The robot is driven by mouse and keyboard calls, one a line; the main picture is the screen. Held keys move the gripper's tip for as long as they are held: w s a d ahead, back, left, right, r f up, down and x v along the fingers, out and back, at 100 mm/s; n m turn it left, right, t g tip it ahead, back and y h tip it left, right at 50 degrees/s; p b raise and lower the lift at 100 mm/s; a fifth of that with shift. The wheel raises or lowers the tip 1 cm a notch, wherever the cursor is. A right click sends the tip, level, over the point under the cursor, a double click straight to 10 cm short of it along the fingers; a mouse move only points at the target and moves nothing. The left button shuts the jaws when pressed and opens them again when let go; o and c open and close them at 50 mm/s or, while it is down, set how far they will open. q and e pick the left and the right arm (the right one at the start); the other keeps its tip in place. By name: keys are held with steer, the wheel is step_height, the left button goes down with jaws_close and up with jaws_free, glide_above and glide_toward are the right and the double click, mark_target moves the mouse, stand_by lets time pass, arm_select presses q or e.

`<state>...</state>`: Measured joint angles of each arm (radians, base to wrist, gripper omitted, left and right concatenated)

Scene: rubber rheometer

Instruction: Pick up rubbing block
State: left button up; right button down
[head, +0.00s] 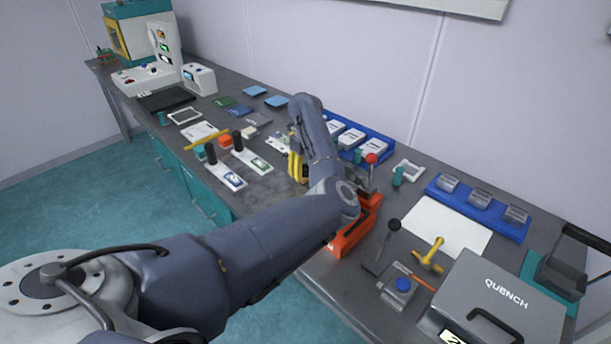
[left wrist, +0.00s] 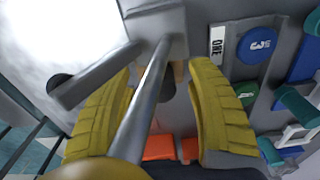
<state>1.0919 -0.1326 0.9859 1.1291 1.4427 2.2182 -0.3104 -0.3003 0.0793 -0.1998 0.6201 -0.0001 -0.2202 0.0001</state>
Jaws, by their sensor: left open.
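My left gripper (head: 297,167) has yellow fingers and hangs low over the middle of the bench. In the left wrist view its two ribbed fingers (left wrist: 162,110) stand apart, open. A metal rod (left wrist: 148,95) and a grey block (left wrist: 155,20) show between and above them; whether they touch the fingers I cannot tell. My forearm hides part of the bench. My right gripper is not in view.
An orange-based device (head: 350,238) stands beside my wrist. Blue trays (head: 381,156) (head: 515,228) line the back right. A grey QUENCH box (head: 495,300) and a yellow-handled tool (head: 430,256) are at the right front.

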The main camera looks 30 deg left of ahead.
arm_select(q)
steer(key=shift+c, duration=0.5)
jaws_close()
steer(key=shift+r, duration=0.2)
